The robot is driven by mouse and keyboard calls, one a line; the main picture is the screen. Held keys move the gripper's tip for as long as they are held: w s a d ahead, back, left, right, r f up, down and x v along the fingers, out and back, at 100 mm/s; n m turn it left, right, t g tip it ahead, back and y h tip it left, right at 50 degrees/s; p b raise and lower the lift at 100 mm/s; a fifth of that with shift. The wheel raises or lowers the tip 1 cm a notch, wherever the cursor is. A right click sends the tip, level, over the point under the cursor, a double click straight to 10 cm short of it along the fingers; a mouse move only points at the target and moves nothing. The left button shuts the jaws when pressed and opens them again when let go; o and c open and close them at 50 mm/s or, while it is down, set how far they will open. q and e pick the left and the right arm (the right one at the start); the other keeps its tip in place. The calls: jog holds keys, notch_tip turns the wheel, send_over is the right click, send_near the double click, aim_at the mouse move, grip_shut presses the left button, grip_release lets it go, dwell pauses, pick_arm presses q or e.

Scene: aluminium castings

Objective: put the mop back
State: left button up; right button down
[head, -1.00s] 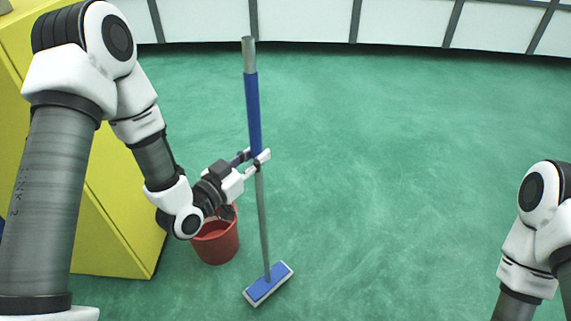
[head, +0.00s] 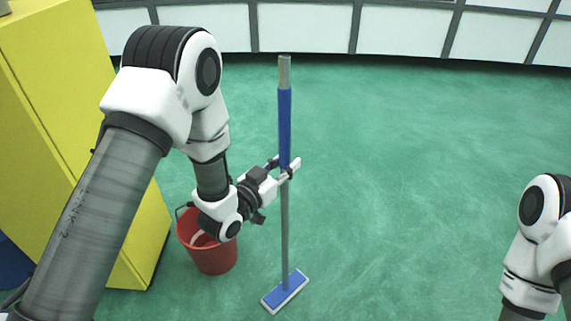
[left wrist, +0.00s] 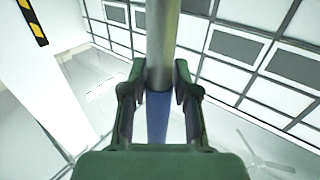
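The mop has a grey pole with a blue grip sleeve (head: 285,130) and a flat blue head (head: 285,291) with a pale rim. It stands nearly upright, its head at floor level; I cannot tell whether it touches the floor. My left gripper (head: 291,169) is shut on the pole at the lower end of the blue sleeve. In the left wrist view the pole (left wrist: 162,45) runs between the two fingers (left wrist: 157,85), and the gripper body hides part of it. My right gripper is out of view; only part of my right arm shows at the right edge.
A red bucket (head: 212,259) stands on the floor left of the mop, partly behind my left wrist. A yellow cabinet (head: 75,90) fills the left side, with a blue object (head: 12,266) beside it. The green floor (head: 410,170) to the right is clear up to the white panelled wall (head: 305,30).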

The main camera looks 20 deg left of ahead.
pick_arm(q)
jog(key=shift+s, duration=0.1)
jog(key=p+v, duration=0.2)
jog(key=v, duration=1)
jog(key=s+f+n+g+y, duration=0.1)
jog(key=s+f+g, duration=0.25)
jog(key=f, duration=0.45)
jog(key=s+f+g+y, duration=0.2)
jog(key=s+f+g, duration=0.15)
jog(key=f, duration=0.55)
jog(key=s+a+f+n+g+y, duration=0.1)
jog(key=s+f+g, duration=0.4)
jog(key=s, duration=0.3)
jog(key=s+a+f+n+g+y, duration=0.2)
jog(key=s+f+g, duration=0.3)
jog(key=s, duration=0.3)
jog(key=shift+s+f, duration=0.25)
jog(key=shift+s, duration=0.1)
jog(key=shift+a, duration=0.1)
jog(key=shift+c, duration=0.4)
